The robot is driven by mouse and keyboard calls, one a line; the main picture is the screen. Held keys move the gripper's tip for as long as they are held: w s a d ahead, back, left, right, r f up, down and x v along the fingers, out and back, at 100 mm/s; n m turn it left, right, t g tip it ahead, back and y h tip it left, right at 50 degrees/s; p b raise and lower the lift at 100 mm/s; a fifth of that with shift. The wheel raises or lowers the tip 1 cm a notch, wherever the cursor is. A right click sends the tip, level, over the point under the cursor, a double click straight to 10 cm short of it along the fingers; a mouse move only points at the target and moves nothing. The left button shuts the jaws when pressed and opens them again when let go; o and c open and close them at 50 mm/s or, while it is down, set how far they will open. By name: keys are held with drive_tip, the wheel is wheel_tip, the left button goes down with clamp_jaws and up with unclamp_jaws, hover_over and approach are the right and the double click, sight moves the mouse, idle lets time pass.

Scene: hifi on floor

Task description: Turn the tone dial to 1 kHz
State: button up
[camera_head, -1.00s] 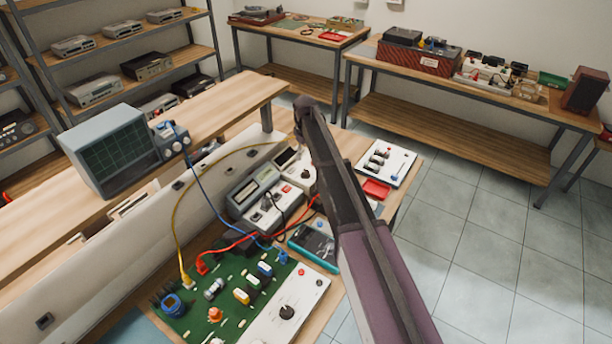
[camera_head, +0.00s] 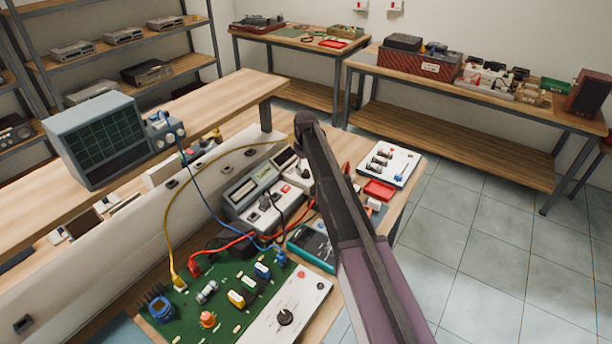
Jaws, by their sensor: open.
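No dial marking can be read, so I cannot tell for sure which dial is the tone dial. A black round knob (camera_head: 285,317) sits on a white panel (camera_head: 262,335) beside the green circuit board (camera_head: 217,295). A grey instrument (camera_head: 287,158) stands farther back on the bench, partly hidden by my arm. My arm (camera_head: 345,185) rises from the bottom right to a dark joint near the middle of the view. My gripper cannot be made out; it is hidden or out of view beyond that joint.
Yellow, red and blue cables (camera_head: 236,241) loop above the board. An oscilloscope (camera_head: 101,143) stands on the raised shelf. Floor to the right is clear.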

drive_tip(key=shift+f+b, duration=0.45)
drive_tip(key=shift+f, duration=0.25)
drive_tip(key=shift+d, duration=0.1)
clamp_jaws()
